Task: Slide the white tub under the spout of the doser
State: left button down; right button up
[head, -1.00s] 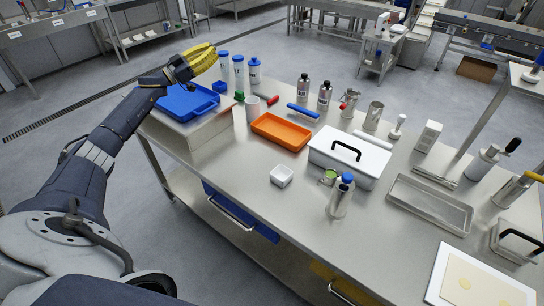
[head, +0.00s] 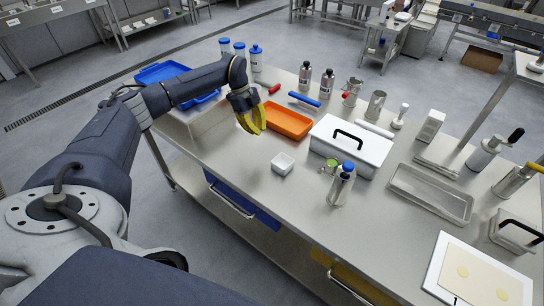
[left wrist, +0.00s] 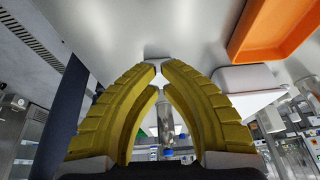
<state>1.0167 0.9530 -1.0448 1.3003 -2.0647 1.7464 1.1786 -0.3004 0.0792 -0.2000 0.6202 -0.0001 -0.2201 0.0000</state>
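The white tub (head: 283,164) is a small square open dish standing on the steel table near its front edge. The doser is not clear to me; a steel device with a black handle (head: 484,154) stands at the right, and its spout cannot be made out. My left gripper (head: 252,130) has yellow ridged fingers pointing down, above the table, left of and behind the tub, not touching it. In the left wrist view its fingertips (left wrist: 160,70) lean together with a narrow gap and grip nothing. My right gripper is not in view.
An orange tray (head: 288,124) lies just right of my left gripper. A white box with a black handle (head: 370,152) and a blue-capped bottle (head: 341,188) stand right of the tub. A steel tray (head: 430,193) lies farther right. Bare table surrounds the tub.

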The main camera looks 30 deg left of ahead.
aim_at(303, 180)
pick_arm(q)
jog(key=shift+y, duration=0.4)
jog(key=x, duration=1)
jog(key=shift+s+a+f, duration=0.25)
jog(key=shift+s+a, duration=0.1)
jog(key=shift+s+d+f, duration=0.1)
jog(key=shift+d, duration=0.9)
jog(key=shift+s+d, duration=0.1)
jog(key=shift+d, duration=0.85)
jog(key=shift+d, duration=0.15)
jog(key=d, duration=0.4)
jog(key=s+d, duration=0.1)
jog(key=d, duration=0.9)
jog(key=shift+s+d, duration=0.2)
jog(key=shift+s, duration=0.05)
